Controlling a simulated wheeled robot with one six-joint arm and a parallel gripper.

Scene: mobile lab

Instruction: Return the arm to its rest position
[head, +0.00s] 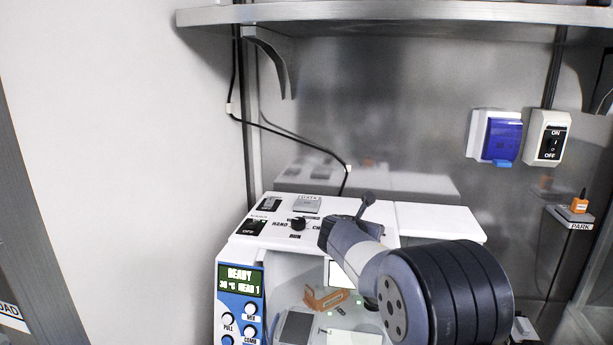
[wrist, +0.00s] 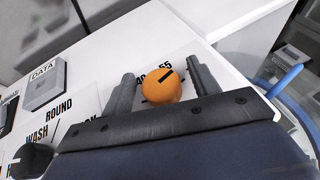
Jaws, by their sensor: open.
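My arm reaches in from the lower right of the head view, over the white machine's top. My gripper (wrist: 160,76) is open in the wrist view, with one grey finger on each side of an orange knob (wrist: 161,88). The knob has a black pointer mark and stands on the white panel (wrist: 108,72). A narrow gap shows between the knob and each finger. In the head view my arm's end hides the knob, and the fingertips cannot be made out there.
The white machine (head: 262,238) has a lit display (head: 240,279), a black selector knob (head: 298,224) and an open front bay. A grey DATA box (wrist: 44,85) stands near my gripper. A metal shelf (head: 400,13) hangs above. A blue-covered box (head: 501,139) and an ON/OFF switch (head: 547,138) are on the back wall.

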